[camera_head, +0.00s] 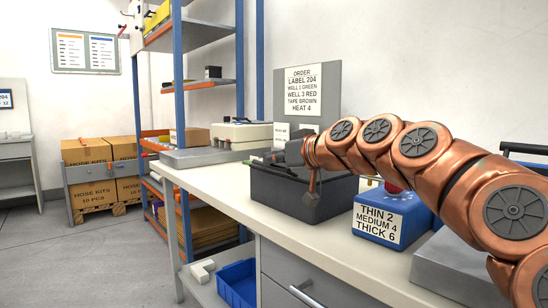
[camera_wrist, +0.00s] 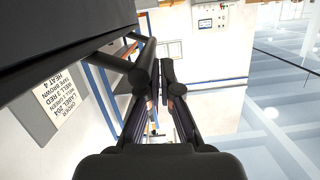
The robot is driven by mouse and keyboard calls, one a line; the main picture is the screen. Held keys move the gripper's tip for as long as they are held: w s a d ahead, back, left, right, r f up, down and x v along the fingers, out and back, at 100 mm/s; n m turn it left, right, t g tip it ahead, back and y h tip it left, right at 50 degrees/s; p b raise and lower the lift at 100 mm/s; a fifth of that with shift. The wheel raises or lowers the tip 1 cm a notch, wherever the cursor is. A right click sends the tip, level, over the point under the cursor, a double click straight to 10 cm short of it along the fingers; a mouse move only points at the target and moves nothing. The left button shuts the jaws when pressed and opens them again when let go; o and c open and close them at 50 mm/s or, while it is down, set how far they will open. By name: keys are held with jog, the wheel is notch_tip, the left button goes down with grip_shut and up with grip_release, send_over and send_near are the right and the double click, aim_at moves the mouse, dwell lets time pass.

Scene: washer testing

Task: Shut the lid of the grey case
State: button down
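The dark grey case (camera_head: 290,198) stands on the white bench, in the middle of the head view. My gripper (camera_head: 284,155) is over the case's top, and my copper arm reaches in from the right. The arm and gripper hide much of the top, so the lid's position is unclear in this view. In the wrist view, my gripper's dark fingers (camera_wrist: 158,76) are together with nothing visible between them. A large dark panel (camera_wrist: 60,30) with a bar along its edge, possibly the lid, is at upper left, close to the fingers.
A blue box (camera_head: 385,215) labelled THIN, MEDIUM, THICK stands right of the case, under my arm. An order sign (camera_head: 304,90) stands behind. A beige case (camera_head: 240,134) and a grey tray are farther left. The bench's near left is clear.

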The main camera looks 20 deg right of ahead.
jog(key=shift+a+f, duration=0.15)
jog(key=shift+f, duration=0.4)
notch_tip(320, 180, up, 5)
jog(key=p, duration=0.3)
jog(key=s+a+p+v, duration=0.1)
jog(key=p+v, duration=0.2)
jog(key=v, duration=0.7)
jog(key=s+a+f+g+h+p, duration=0.1)
jog(key=s+a+g+p, duration=0.3)
jog(key=a+p, duration=0.45)
jog(key=s+a+f+g+p, duration=0.2)
jog(key=s+a+g+p, duration=0.25)
jog(key=p, duration=0.65)
jog(key=s+d+r+m+g+h+p, duration=0.1)
jog(key=s+g+p, duration=0.3)
jog(key=s+p, duration=0.6)
jog(key=s+d+r+m+g+h+p, duration=0.1)
jog(key=s+d+g+h+p, duration=0.2)
jog(key=s+p, duration=0.7)
jog(key=shift+s+d+m+g, duration=0.2)
jog(key=shift+s+m+g, duration=0.2)
jog(key=shift+s, duration=0.8)
